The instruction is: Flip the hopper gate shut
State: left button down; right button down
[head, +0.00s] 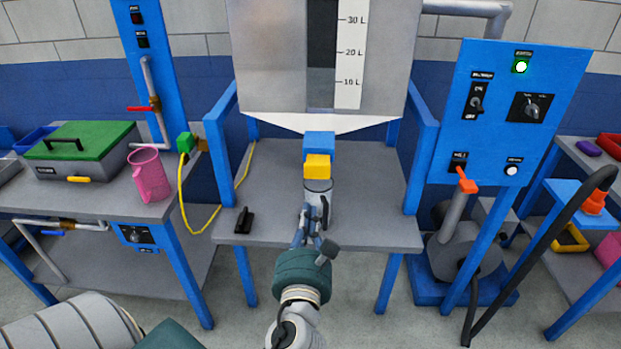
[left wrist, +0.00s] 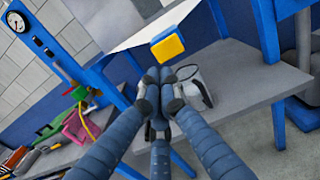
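The hopper (head: 270,60) is a grey metal bin with a litre scale, under which hangs a blue spout block (head: 319,143). The yellow gate piece (head: 317,167) sits at the spout's front and also shows in the left wrist view (left wrist: 167,48). A metal jug (head: 319,190) with a dark handle stands below it. My left gripper (head: 311,212) is in front of the jug and below the yellow piece, apart from that piece. In the left wrist view its fingertips (left wrist: 159,76) are drawn together with nothing seen between them. My right gripper is out of view.
The hopper's table (head: 375,232) has free room to the right of the jug. A black object (head: 244,220) lies at its front left. Blue posts (head: 421,165) flank it. A pink jug (head: 149,176) and green-lidded box stand on the left bench; a blue control panel (head: 512,110) stands right.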

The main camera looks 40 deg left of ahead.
aim_at(312, 168)
pick_arm(q)
jog(key=shift+w, duration=0.15)
jog(key=p+x, duration=0.3)
jog(key=x, duration=0.9)
jog(key=shift+w+a, duration=0.1)
jog(key=shift+w, duration=0.15)
jog(key=shift+w+a+f, duration=0.1)
jog(key=shift+w+a, duration=0.25)
jog(key=shift+w, duration=0.3)
jog(key=p+x, duration=0.1)
jog(key=x, duration=0.3)
jog(key=shift+w+a+p, duration=0.2)
jog(key=shift+w+p, duration=0.15)
jog(key=shift+a, duration=0.1)
jog(key=shift+s+r, duration=0.1)
jog(key=shift+r, duration=0.1)
jog(key=shift+f, duration=0.1)
